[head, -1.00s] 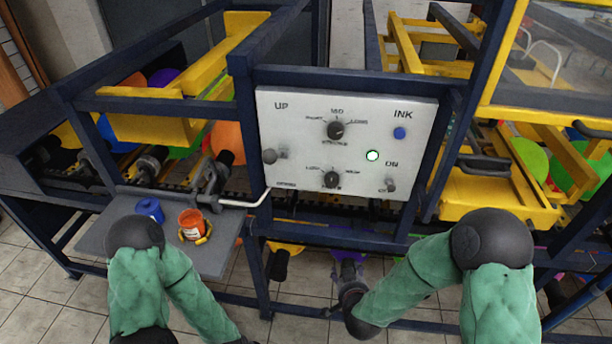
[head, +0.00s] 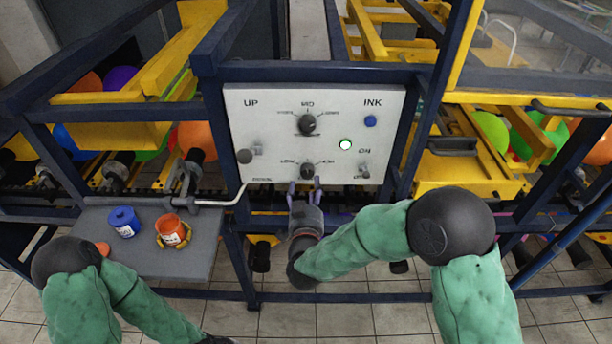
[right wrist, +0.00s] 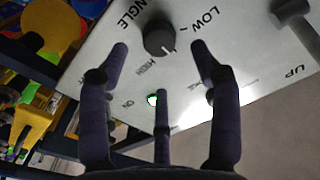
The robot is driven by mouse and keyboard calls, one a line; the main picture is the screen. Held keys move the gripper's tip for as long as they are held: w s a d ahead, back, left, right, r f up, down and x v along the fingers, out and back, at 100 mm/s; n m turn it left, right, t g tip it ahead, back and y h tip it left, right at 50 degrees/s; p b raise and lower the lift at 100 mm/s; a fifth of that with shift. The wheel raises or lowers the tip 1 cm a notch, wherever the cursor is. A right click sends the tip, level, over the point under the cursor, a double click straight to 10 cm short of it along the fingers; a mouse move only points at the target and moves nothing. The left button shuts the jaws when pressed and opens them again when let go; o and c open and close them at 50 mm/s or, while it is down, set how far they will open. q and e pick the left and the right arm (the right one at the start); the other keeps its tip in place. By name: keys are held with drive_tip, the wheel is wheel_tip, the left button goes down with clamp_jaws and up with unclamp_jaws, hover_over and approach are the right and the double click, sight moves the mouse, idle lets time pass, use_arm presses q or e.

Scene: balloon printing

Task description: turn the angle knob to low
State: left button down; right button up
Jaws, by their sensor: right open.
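The angle knob (head: 307,171) is a small dark round knob low in the middle of the white control panel (head: 240,115). In the right wrist view the knob (right wrist: 158,37) shows a white pointer mark lying between the printed LOW and HIGH labels. My right gripper (head: 305,187) is open and empty, its fingers pointing up just below the knob. In the right wrist view two fingertips flank the knob and the third is below it; whether any touches is not clear. My left gripper is out of view; only its arm shows at lower left.
Another knob (head: 307,124) sits above, with a blue button (head: 370,121), a lit green button (head: 345,145) and switches (head: 245,156) around. A bent metal handle (head: 222,202) sticks out at lower left. A blue cup (head: 124,221) and an orange cup (head: 172,231) stand on a grey shelf.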

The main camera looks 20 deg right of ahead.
sight(307, 174)
drive_tip(key=x, duration=0.5)
drive_tip(key=shift+w+d, duration=0.15)
drive_tip(key=shift+w, duration=0.2)
drive_tip(key=c, duration=1.1)
